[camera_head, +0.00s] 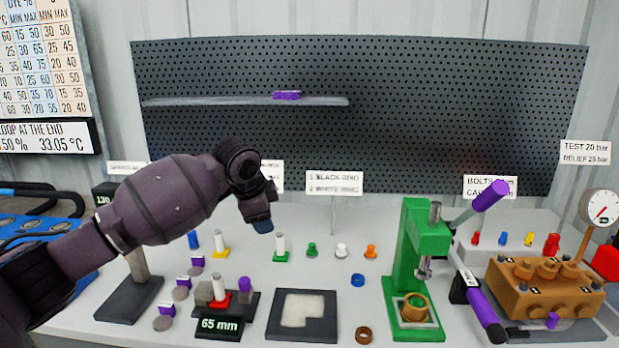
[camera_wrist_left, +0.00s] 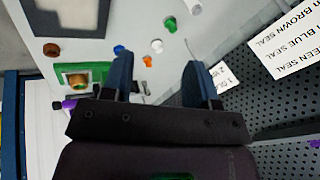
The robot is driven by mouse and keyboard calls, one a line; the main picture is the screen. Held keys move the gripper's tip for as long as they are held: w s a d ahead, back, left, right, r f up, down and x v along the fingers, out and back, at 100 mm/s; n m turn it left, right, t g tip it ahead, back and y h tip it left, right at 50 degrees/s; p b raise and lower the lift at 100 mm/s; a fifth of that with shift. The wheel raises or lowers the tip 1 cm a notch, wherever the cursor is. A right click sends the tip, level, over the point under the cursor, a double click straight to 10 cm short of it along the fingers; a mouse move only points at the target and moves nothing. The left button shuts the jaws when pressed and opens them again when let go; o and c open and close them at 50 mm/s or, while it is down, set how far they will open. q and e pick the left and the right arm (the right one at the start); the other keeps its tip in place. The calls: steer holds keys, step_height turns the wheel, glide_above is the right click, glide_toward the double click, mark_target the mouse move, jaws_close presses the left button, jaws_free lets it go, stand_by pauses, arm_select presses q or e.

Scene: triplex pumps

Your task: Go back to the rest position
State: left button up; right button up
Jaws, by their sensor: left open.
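My left arm comes in from the left in the head view. Its gripper (camera_head: 262,222) hangs above the back middle of the table, near a white post on a green base (camera_head: 280,248). In the left wrist view the two blue fingers of my left gripper (camera_wrist_left: 160,80) stand apart with nothing between them. The gripper is open and empty, and it touches nothing that I can see. My right gripper is in neither view.
A green press (camera_head: 408,262) with a purple-tipped lever stands right of centre. A brown pump block (camera_head: 545,288) is at the right. A black tray (camera_head: 302,314) and small coloured parts lie on the table. A perforated panel (camera_head: 430,110) stands behind.

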arm_select(q)
steer(key=d+r+n+t+h, duration=0.1)
steer(key=d+r+t+h, duration=0.1)
steer(key=d+t+h, duration=0.3)
steer(key=s+a+f+n+t, duration=0.2)
steer(key=s+f, duration=0.2)
steer(key=f, duration=0.1)
steer(key=s+a+f+n+t, duration=0.1)
steer(key=s+a+f+n, duration=0.1)
steer(key=s+f+n, duration=0.1)
steer(key=s+a+f+n+t, duration=0.2)
steer(key=s+f, duration=0.4)
steer(key=f, duration=0.1)
steer(key=shift+s+a+t+y, duration=0.1)
steer(key=shift+a+t+y, duration=0.2)
steer(key=s+a+f+n+g+y, duration=0.1)
steer(key=s+a+f+n+y, duration=0.1)
steer(key=s+a+f, duration=0.2)
steer(key=s+a+f+n+g+y, duration=0.2)
steer(key=s+a+f, duration=0.3)
steer(key=s+f, duration=0.5)
steer(key=s+a+f+n+g+y, duration=0.1)
steer(key=s+a+f, duration=0.3)
steer(key=s, duration=1.1)
step_height(320, 180, down, 4)
steer(key=shift+s+a+r+n+y, duration=0.2)
steer(key=shift+s+n+y, duration=0.1)
steer(key=shift+n+y, duration=0.35)
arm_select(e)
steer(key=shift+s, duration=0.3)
